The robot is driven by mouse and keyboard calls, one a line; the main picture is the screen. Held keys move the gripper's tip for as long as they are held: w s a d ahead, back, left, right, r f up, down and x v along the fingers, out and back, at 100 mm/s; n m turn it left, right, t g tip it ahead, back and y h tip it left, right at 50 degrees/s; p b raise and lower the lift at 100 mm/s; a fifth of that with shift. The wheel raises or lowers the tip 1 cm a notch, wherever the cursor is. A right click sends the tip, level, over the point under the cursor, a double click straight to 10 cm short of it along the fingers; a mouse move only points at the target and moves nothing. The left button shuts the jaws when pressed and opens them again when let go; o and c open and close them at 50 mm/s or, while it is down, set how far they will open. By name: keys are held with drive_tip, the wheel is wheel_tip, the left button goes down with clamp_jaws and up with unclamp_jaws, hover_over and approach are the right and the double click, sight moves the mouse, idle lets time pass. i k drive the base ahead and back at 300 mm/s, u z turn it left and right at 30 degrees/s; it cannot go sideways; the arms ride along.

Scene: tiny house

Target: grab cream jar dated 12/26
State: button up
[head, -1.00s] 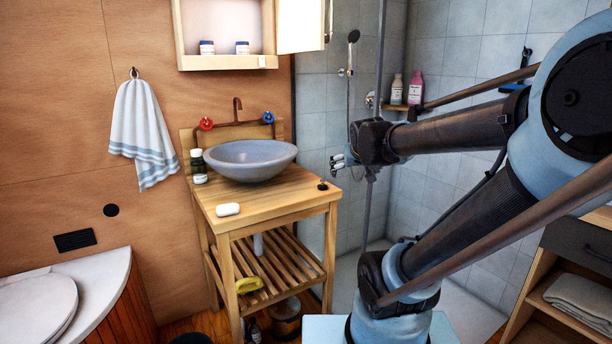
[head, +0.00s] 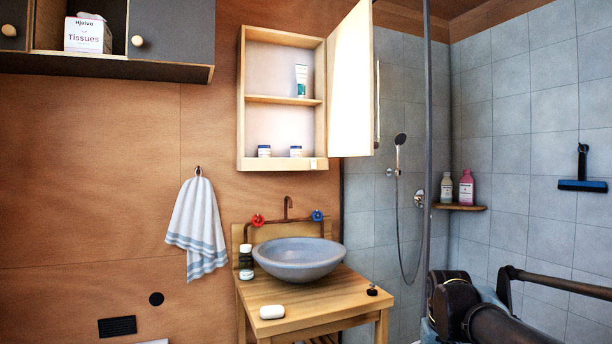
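Two small white jars with blue lids stand on the bottom shelf of the open wall cabinet (head: 248,110): the left jar (head: 264,151) and the right jar (head: 295,151). They look alike, and their labels are too small for me to read any date. The dark end of my arm shows at the lower right of the head view, below and to the right of the cabinet and well apart from the jars. I cannot make out my gripper's fingers there.
The cabinet door (head: 350,85) stands open to the right. A tube (head: 301,80) stands on the upper shelf. Below are a grey basin (head: 298,262), a dark bottle (head: 246,262) and soap (head: 272,312) on a wooden stand. A glass shower edge (head: 427,130) rises at right.

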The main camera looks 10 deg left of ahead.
sight(296, 151)
drive_tip(key=u, duration=1.65)
drive_tip(key=i, duration=0.45)
drive_tip(key=z, duration=0.25)
